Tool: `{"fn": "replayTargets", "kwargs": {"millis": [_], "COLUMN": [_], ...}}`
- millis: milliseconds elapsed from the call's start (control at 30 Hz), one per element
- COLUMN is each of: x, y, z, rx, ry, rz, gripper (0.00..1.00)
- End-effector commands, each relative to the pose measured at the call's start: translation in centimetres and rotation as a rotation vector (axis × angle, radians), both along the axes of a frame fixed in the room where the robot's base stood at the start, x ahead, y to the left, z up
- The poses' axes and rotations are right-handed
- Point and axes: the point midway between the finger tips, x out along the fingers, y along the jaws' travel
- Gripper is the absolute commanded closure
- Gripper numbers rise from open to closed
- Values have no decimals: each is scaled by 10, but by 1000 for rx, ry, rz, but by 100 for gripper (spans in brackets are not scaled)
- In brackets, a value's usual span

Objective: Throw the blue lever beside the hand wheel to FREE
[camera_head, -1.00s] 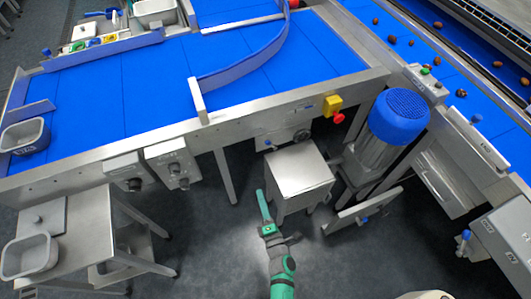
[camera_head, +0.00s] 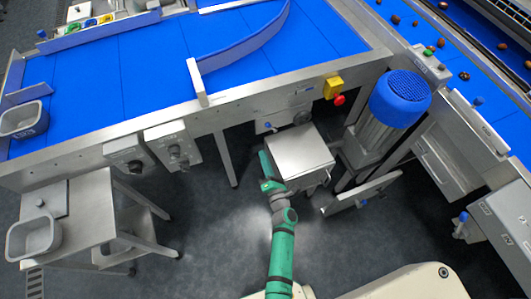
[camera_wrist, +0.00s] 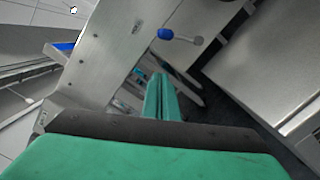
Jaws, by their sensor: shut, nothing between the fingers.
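The blue lever (camera_head: 267,126) is a small blue knob on the grey side panel of the conveyor. In the wrist view, the blue knob (camera_wrist: 165,34) joins a short grey shaft ending in a round boss at its right. A dark round fitting (camera_head: 302,117), which looks like the hand wheel, sits to the lever's right. My gripper (camera_head: 264,156) has green fingers and is just below the lever, apart from it. In the wrist view, the shut, empty fingers (camera_wrist: 160,84) point up towards the knob. Any FREE marking is too small to read.
A steel box-like stand (camera_head: 302,150) is close to the right of my gripper. A blue-topped motor (camera_head: 400,92) stands further right. Grey control boxes (camera_head: 172,145) hang at the left. The floor in front is open.

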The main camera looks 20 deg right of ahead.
Motion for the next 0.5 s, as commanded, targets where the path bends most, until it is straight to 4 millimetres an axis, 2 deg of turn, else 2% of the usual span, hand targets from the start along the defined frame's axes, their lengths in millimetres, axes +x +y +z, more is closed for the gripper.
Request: {"fn": "replayTargets", "kwargs": {"millis": [400,500], "x": [78,83], "y": [-3,-14], "z": [4,10], "rx": [0,-2], "ry": [-1,-2], "rz": [0,-4], "gripper": [100,100]}}
